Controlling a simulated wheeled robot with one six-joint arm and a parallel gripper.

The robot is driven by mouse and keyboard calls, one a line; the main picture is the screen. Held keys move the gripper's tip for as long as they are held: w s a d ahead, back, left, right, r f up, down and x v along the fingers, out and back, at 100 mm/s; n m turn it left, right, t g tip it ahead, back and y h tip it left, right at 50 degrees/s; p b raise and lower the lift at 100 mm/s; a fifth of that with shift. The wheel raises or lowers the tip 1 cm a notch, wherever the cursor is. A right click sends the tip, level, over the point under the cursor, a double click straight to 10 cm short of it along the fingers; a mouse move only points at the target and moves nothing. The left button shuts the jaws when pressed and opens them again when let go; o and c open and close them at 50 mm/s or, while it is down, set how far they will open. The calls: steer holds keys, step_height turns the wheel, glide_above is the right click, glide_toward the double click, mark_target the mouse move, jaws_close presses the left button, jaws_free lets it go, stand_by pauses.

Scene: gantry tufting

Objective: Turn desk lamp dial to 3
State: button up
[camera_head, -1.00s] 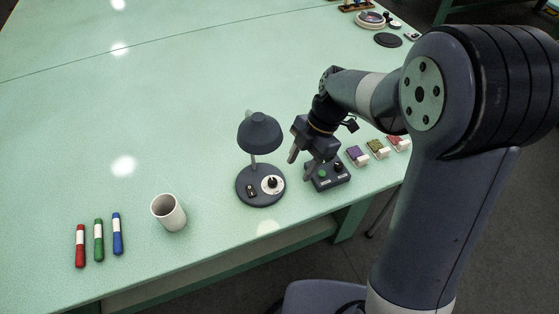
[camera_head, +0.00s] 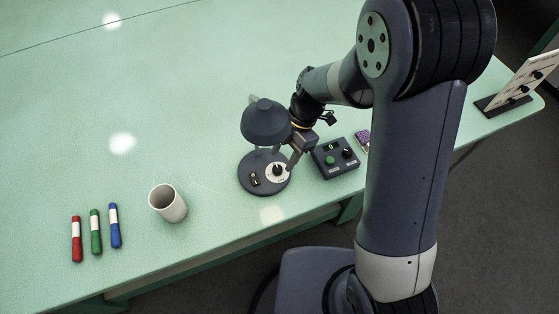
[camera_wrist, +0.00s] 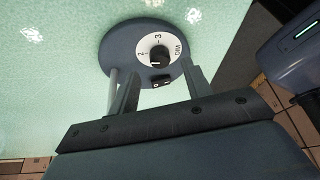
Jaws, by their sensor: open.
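The dark desk lamp (camera_head: 266,122) stands on the table with its round base (camera_head: 248,182) below the shade. A black dial knob (camera_head: 278,170) sits on a white disc on the base, beside a small rocker switch (camera_head: 255,181). In the wrist view the knob (camera_wrist: 159,56) shows with the marks 2, 3 and DIM around its disc; its pointer setting is hard to read. My gripper (camera_head: 285,160) is open near the dial. In the wrist view its two fingers (camera_wrist: 160,82) straddle the near part of the base, with the knob between and beyond their tips. Contact cannot be told.
A control box (camera_head: 335,158) with a green button stands just right of the lamp. A white cup (camera_head: 167,204) and red, green and blue markers (camera_head: 96,232) are to the left. A panel with knobs (camera_head: 520,85) stands at the right end. The table behind is clear.

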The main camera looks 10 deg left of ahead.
mark_target(278, 168)
steer(key=shift+x, duration=1.9)
steer(key=shift+c, duration=0.5)
steer(key=c, duration=0.9)
